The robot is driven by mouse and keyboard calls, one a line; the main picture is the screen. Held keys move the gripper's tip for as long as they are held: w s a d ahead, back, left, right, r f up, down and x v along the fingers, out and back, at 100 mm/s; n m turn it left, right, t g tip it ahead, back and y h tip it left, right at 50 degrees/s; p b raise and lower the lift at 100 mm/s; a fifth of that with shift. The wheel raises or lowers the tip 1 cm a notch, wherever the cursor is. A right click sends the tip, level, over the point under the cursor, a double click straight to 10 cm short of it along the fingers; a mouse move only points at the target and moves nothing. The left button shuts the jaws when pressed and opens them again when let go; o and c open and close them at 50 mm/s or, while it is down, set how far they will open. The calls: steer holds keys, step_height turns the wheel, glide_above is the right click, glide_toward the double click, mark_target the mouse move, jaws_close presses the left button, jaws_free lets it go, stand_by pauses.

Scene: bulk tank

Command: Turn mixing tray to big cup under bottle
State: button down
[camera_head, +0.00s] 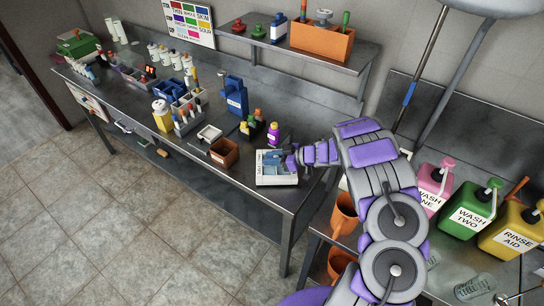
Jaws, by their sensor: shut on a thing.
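A pale box-like unit with a label and a blue top part (277,172) sits at the near right end of the long metal bench; it looks like the mixing tray, but its details are small. My gripper (292,161) is at the upper right of this unit, low over it, and is shut on a part of it. The fingertips and the exact part held are too small to make out. A purple bottle with a yellow top (273,133) stands just behind the unit. I cannot make out a big cup under a bottle.
An upper shelf (340,62) runs behind. Pink (432,187), green (470,210) and yellow (512,232) jugs stand at right. The tiled floor is clear.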

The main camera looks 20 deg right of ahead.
steer(key=shift+r+n+g+y+b, duration=0.1)
steer(key=shift+n+g+y+b, duration=0.35)
steer(key=shift+n+g, duration=0.4)
steer(key=c, duration=1)
jaws_free()
steer(key=p+v, duration=0.2)
steer(key=v, duration=1)
steer(key=shift+d, duration=0.1)
